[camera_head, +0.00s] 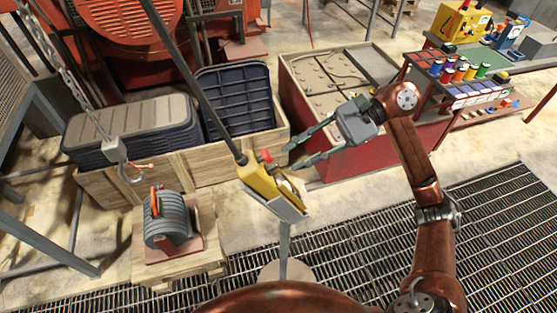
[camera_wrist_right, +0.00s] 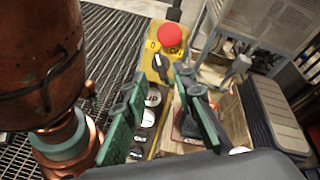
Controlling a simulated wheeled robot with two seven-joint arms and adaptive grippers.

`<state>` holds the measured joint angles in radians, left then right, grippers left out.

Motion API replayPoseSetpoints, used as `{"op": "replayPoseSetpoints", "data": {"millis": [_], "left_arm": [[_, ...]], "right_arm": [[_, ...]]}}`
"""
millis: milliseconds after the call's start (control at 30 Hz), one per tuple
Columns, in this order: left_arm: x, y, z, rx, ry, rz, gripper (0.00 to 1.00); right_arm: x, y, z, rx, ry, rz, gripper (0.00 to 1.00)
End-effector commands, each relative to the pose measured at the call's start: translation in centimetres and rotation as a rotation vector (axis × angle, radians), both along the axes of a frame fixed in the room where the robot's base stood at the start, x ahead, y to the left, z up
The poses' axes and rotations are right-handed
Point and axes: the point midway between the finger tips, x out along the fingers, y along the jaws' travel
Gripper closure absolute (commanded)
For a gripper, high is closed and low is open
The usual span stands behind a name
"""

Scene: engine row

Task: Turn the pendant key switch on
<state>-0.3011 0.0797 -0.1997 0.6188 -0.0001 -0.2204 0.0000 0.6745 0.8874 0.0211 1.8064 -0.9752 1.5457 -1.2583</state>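The yellow pendant (camera_head: 262,181) hangs from a dark pole, tilted, with a red mushroom button (camera_head: 266,156) near its top. In the right wrist view the pendant (camera_wrist_right: 150,75) shows the red button (camera_wrist_right: 170,35), a dark key switch (camera_wrist_right: 161,66) below it, and a column of round buttons (camera_wrist_right: 151,97), one marked UP. The key switch looks slanted; its exact setting is too small to tell. My right gripper (camera_head: 294,156) is open and empty, just right of the pendant. Its green fingers (camera_wrist_right: 158,77) frame the pendant's face with a gap. My left gripper is out of view.
A grey lever controller (camera_head: 172,222) stands on a wooden crate at left. A chain hook (camera_head: 115,153) hangs above it. Wooden boxes (camera_head: 235,143) of dark trays stand behind the pendant. A red cabinet (camera_head: 320,135) lies behind my right gripper. Floor grating (camera_head: 490,235) is clear at right.

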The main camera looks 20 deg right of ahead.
Motion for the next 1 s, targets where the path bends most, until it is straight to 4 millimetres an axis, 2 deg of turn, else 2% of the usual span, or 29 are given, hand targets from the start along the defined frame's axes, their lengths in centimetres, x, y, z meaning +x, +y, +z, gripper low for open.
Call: {"op": "replayPoseSetpoints", "data": {"millis": [100,300,633,1000], "left_arm": [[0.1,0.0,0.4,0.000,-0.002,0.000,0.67],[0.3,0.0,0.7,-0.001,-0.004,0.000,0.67],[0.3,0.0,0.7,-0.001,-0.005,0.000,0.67],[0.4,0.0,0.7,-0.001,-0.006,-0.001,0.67]], "right_arm": [[-0.2,1.9,-0.5,0.002,0.001,0.003,0.75],[-0.3,3.8,-1.3,0.003,0.002,0.002,0.75],[-0.3,4.3,-1.4,0.004,0.003,0.002,0.75],[-0.3,4.3,-1.4,0.004,0.003,0.002,1.00]]}}
